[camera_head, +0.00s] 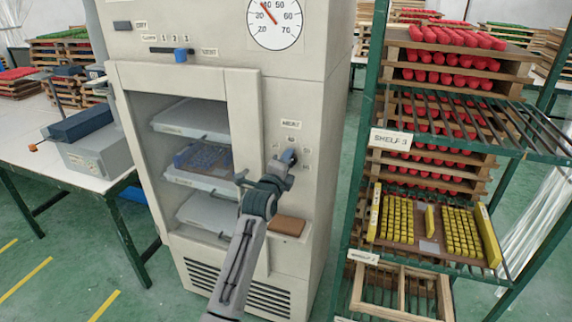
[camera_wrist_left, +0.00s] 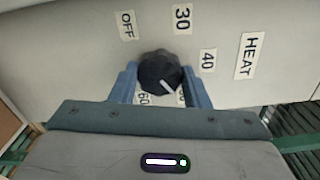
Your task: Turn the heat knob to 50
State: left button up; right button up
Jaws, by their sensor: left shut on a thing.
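The heat knob (camera_wrist_left: 158,70) is dark and faceted, on the front of the cabinet (camera_head: 325,110). My left gripper (camera_head: 278,170) is shut on it, with one blue finger on each side in the left wrist view (camera_wrist_left: 160,88). The white pointer line on the knob points down and right, between the 40 label (camera_wrist_left: 208,60) and the partly hidden 60 label (camera_wrist_left: 144,98). A label near the pointer's end is mostly covered, so its number cannot be read. The OFF label (camera_wrist_left: 127,26), 30 label (camera_wrist_left: 182,19) and HEAT label (camera_wrist_left: 250,56) show. My right gripper is not in view.
A round dial (camera_head: 275,20) sits high on the cabinet, above a blue slider (camera_head: 181,55). Trays (camera_head: 192,119) show behind the cabinet's window. A green rack (camera_head: 372,120) with red and yellow pieces stands close on the right. A white table (camera_head: 50,150) is at left.

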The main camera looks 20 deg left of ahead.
pick_arm(q)
jog(key=shift+m, duration=0.4)
jog(key=o, duration=1)
jog(key=s+b, duration=0.3)
jog(key=s, duration=0.7)
jog(key=shift+s+a, duration=0.15)
jog(key=shift+s, duration=0.25)
